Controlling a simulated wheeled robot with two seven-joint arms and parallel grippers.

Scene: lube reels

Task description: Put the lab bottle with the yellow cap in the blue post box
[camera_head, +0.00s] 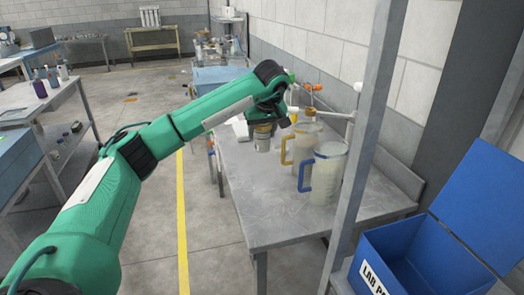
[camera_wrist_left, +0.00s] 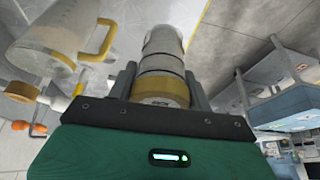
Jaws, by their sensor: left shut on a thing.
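My left gripper (camera_head: 268,118) is above the grey metal table, shut on a bottle with a yellow cap (camera_head: 263,141). In the left wrist view the bottle (camera_wrist_left: 162,55) sits between the two fingers (camera_wrist_left: 160,85). Its yellow cap end is nearest the palm, and its grey banded body points away. I cannot tell from these views whether its base touches the table. The blue post box (camera_head: 400,243) is at the lower right, with its lid raised and its front label partly cut off. My right gripper is not in view.
On the table (camera_head: 270,205) stand a jug with a yellow handle (camera_head: 304,142), close right of the bottle, and a jug with a blue handle (camera_head: 328,176). A grey upright post (camera_head: 364,135) rises between the table and the box. The table's front is clear.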

